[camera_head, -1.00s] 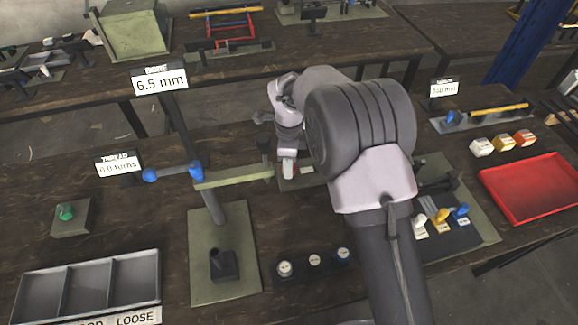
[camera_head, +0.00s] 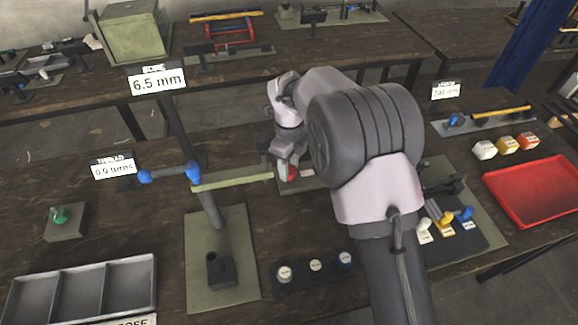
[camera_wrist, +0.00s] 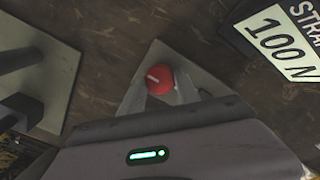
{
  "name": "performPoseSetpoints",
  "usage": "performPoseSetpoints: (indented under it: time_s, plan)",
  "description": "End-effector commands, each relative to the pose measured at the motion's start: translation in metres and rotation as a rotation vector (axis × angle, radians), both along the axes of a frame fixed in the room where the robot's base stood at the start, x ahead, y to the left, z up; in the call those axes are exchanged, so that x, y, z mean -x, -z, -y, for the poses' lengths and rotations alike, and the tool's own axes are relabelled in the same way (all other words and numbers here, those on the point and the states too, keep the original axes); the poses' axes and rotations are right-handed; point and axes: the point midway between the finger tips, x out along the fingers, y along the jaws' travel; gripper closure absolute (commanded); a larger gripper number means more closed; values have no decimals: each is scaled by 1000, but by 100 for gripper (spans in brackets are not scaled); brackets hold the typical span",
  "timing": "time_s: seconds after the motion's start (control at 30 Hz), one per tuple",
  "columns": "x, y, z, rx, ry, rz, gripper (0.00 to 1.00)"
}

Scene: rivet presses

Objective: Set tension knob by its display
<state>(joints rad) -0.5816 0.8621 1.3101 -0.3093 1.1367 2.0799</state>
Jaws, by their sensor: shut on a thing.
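The red knob (camera_wrist: 160,77) has a white pointer line and sits on a pale base plate (camera_wrist: 205,84) in the wrist view. My gripper (camera_wrist: 162,92) has its two pale fingers on either side of the knob, shut on it. In the head view the red knob (camera_head: 292,172) shows in part beside my gripper (camera_head: 285,168). A display (camera_wrist: 285,42) at the upper right of the wrist view reads 100 N. Its heading starts with "STRA" and is cut off. In the head view I cannot see this display; my arm covers much of that area.
A post stand (camera_head: 222,285) with blue-ended bars stands left of my gripper. A green knob (camera_head: 60,215) and a grey divided tray (camera_head: 80,290) are at the left. Three round-topped pieces (camera_head: 316,265) stand in front. A red tray (camera_head: 530,190) lies at the right.

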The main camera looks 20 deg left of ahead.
Motion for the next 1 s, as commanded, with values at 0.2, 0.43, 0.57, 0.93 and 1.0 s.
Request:
performPoseSetpoints:
  time_s: [0.2,0.43,0.57,0.93,1.0]
  plan:
    - [0,-1,0,-1,0,1,100]
    - [0,0,0,-1,-1,1,39]
    - [0,0,0,-1,-1,0,39]
    - [-1,-53,-1,-3,-1,4,39]
    - [-1,-79,-1,-3,-1,5,39]
